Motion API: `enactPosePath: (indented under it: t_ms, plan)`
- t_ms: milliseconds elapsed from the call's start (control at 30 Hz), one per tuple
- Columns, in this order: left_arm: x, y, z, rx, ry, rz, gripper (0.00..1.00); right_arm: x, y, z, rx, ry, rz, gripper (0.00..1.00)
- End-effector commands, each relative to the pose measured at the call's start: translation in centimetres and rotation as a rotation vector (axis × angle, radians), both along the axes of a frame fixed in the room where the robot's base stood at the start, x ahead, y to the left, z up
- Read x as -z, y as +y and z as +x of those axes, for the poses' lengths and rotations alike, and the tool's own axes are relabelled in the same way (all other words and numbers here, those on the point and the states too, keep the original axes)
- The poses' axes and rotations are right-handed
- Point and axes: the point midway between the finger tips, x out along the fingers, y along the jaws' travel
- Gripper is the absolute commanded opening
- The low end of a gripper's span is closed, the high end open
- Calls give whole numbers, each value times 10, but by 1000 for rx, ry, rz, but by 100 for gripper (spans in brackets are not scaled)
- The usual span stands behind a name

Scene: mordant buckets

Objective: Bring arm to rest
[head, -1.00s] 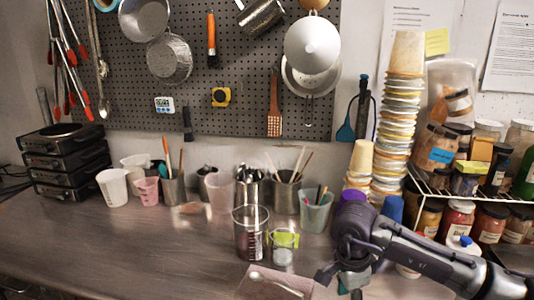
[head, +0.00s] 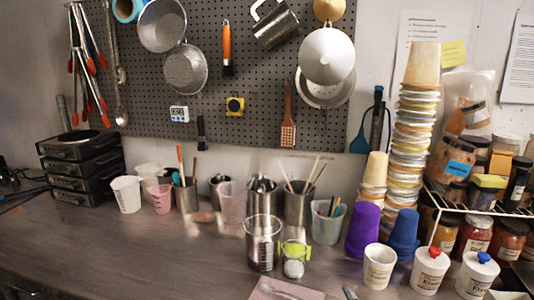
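Neither of my grippers nor any part of my arms shows in the head view now. A metal work table (head: 130,255) fills the lower part. At its front right stand an open white bucket (head: 379,268), a white bucket with a red knob on its lid (head: 430,271) and a white bucket with a blue knob on its lid (head: 477,275). All are upright.
A clear measuring beaker (head: 262,245) and a small jar with a green band (head: 294,262) stand mid-table. A purple cup (head: 363,230) and a blue cup (head: 403,234) are near the tall cup stack (head: 412,130). Jars fill a rack at right. The left front is clear.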

Motion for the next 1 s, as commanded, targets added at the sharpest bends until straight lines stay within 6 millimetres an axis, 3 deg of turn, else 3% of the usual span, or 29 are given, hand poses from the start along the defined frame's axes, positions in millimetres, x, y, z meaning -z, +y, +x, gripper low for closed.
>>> enactPosePath:
  t_ms: [33, 100, 200, 400, 667, 700, 1000]
  plan:
    - [0, 0, 0, 0, 0, 0, 40, 33, -16, -16, 64, 145, 78, 55]
    - [0, 0, 0, 0, 0, 0, 40, 72, -34, -42, 149, 334, 172, 55]
    - [0, 0, 0, 0, 0, 0, 40, 115, -48, -81, 241, 551, 270, 55]
    - [0, 0, 0, 0, 0, 0, 40, 163, -60, -151, 365, 858, 387, 55]
    - [0, 0, 0, 0, 1, 0, 40, 192, -62, -231, 480, 1159, 480, 55]
    - [0, 0, 0, 0, 1, 0, 40, 199, -62, -236, 491, 1187, 485, 55]
    - [0, 0, 0, 0, 1, 1, 40, 291, -59, -218, 494, 1214, 467, 55]
